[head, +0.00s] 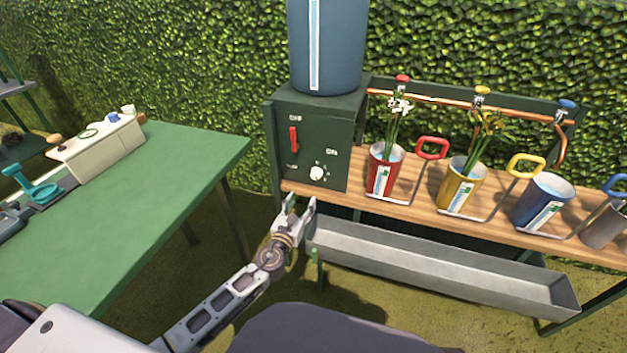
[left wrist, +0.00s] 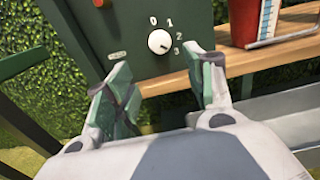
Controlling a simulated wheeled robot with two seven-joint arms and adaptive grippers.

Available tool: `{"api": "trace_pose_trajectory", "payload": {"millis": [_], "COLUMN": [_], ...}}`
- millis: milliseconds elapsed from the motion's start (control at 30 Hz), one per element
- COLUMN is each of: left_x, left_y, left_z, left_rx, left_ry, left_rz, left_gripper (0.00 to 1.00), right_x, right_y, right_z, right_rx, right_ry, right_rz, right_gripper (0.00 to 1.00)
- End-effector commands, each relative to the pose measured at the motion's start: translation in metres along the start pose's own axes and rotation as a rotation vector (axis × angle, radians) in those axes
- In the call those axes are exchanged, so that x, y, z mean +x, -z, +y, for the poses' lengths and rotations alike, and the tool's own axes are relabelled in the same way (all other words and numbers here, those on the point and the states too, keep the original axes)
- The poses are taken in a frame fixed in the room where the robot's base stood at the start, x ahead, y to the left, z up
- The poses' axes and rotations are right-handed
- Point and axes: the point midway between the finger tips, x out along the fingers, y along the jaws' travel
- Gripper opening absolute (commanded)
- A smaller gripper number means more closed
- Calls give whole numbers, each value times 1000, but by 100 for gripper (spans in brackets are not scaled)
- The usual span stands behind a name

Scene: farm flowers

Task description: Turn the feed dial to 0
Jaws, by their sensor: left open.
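The feed dial (head: 317,173) is a small round white knob low on the front of a dark green control box (head: 312,120). In the left wrist view the dial (left wrist: 158,41) has the marks 0, 1, 2 and 3 around its top and right side. Its dark pointer mark seems turned to the lower right, towards 3. My left gripper (head: 300,204) is open and empty, below and in front of the box. In the left wrist view its two fingers (left wrist: 160,75) are spread below the dial, apart from it. My right gripper is not in view.
A red lever (head: 294,139) sits above the dial, and a blue tank (head: 328,45) stands on the box. Red (head: 383,174), yellow (head: 460,188) and blue (head: 541,203) buckets stand on the wooden shelf to the right. A metal trough (head: 440,270) runs below. A green table (head: 140,195) is left.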

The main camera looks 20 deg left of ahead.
Motion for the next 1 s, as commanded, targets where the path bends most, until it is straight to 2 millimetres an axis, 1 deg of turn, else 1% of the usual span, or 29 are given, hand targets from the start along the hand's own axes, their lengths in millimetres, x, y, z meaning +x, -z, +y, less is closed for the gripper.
{"api": "trace_pose_trajectory", "payload": {"millis": [333, 667, 1000], "left_x": [29, 57, 86], "left_y": [0, 0, 0], "left_z": [0, -1, 0], "left_rx": [-1, -1, 0], "left_ry": [1, 0, 0], "left_rz": [-1, -1, -2], "left_gripper": [54, 54, 54], "right_x": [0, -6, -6], "right_y": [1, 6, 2], "right_z": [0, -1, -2], "right_rx": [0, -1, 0], "right_ry": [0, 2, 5], "right_rz": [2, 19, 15], "right_gripper": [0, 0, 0]}}
